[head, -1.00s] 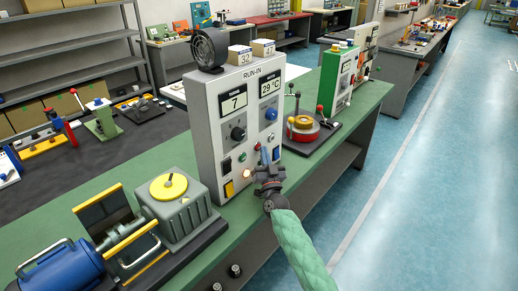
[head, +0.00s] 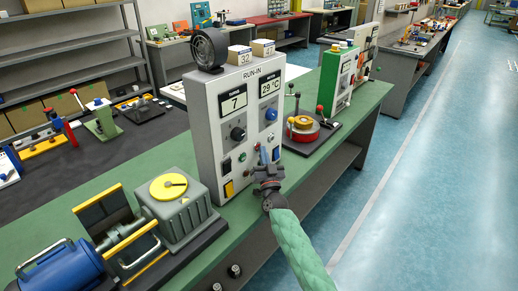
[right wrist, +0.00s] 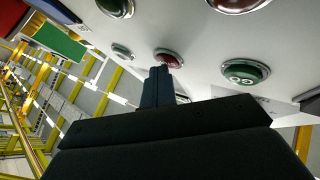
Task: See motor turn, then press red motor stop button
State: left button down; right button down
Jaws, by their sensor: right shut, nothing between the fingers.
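The grey RUN-IN control box (head: 240,135) stands upright on the green bench. The blue motor (head: 65,272) lies at the lower left, beside a grey gearbox (head: 180,212) with a yellow disc (head: 169,187) bearing a dark mark. My right gripper (head: 264,158) is shut and empty at the lower right of the box front. In the right wrist view its fingertips (right wrist: 160,72) are at the lower edge of a red button (right wrist: 168,57); I cannot tell whether they touch it. My left gripper is not in view.
A red-and-yellow round device (head: 303,128) stands on the bench behind the box. The blue floor (head: 430,180) at right is clear.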

jog(key=shift+s+d, duration=0.5)
jog(key=shift+d, duration=0.1)
jog(key=s+d+p, duration=0.1)
jog(key=d, duration=0.1)
jog(key=s+d+p, duration=0.1)
jog(key=s+d, duration=0.1)
dwell(0.6)
dwell(0.5)
